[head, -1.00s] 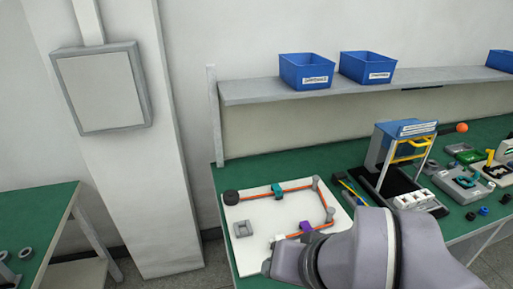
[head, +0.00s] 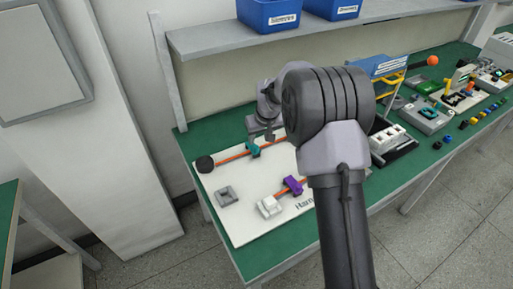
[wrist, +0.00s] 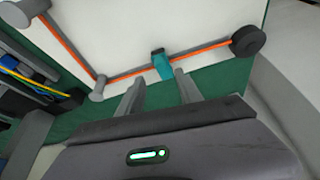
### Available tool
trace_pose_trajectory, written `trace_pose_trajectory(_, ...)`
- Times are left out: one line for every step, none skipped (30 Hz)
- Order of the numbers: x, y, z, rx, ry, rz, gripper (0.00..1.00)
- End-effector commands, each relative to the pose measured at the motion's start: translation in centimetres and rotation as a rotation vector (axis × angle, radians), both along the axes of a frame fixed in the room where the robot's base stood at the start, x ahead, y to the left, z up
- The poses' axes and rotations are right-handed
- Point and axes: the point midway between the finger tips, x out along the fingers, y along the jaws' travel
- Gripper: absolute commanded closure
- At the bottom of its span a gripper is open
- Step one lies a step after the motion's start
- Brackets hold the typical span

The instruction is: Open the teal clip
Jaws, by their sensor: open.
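The teal clip (head: 253,149) sits on the orange cable (head: 232,155) near the far edge of the white board, to the right of a black round piece. In the wrist view the teal clip (wrist: 162,64) stands on the cable (wrist: 128,74), just beyond my fingertips. My gripper (wrist: 160,85) is open and empty, its two fingers spread, with the clip ahead and roughly between their line. It also shows in the head view (head: 262,136), close above and to the right of the clip, apart from it as far as I can tell. Whether the clip is open or shut is unclear.
The white board (head: 240,217) bears a black round piece (head: 204,164), a grey square block (head: 226,195), a purple clip (head: 293,185) and a white connector (head: 270,206). Grey posts (wrist: 98,88) hold the cable. A shelf with blue bins (head: 268,14) stands behind.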

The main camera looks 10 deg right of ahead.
Motion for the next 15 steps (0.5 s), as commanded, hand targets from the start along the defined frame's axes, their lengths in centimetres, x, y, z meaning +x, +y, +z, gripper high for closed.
trace_pose_trajectory(0.5,0.1,-1.8,0.000,0.001,0.000,0.58)
trace_pose_trajectory(0.8,0.1,-2.6,0.000,0.001,0.000,0.58)
trace_pose_trajectory(1.2,0.2,-3.5,0.000,0.001,0.000,0.58)
trace_pose_trajectory(1.5,0.2,-4.1,0.000,0.000,0.000,0.58)
trace_pose_trajectory(1.7,0.3,-4.6,0.000,0.000,0.000,0.58)
trace_pose_trajectory(2.0,0.3,-5.2,0.000,0.000,0.000,0.58)
trace_pose_trajectory(2.2,0.3,-5.6,0.001,-0.001,-0.001,0.58)
trace_pose_trajectory(2.3,0.4,-5.9,0.001,-0.001,-0.001,0.58)
trace_pose_trajectory(2.5,0.4,-6.3,0.000,0.000,-0.001,0.58)
trace_pose_trajectory(2.6,0.4,-6.5,0.001,-0.001,-0.001,0.58)
trace_pose_trajectory(2.7,0.4,-6.6,0.001,-0.001,-0.001,0.58)
trace_pose_trajectory(2.8,0.4,-6.8,0.001,-0.002,-0.001,0.58)
trace_pose_trajectory(2.8,0.4,-6.9,0.001,-0.001,-0.001,0.58)
trace_pose_trajectory(2.8,0.4,-6.9,0.001,-0.001,-0.001,0.58)
trace_pose_trajectory(2.9,0.4,-7.0,0.001,-0.001,-0.001,0.58)
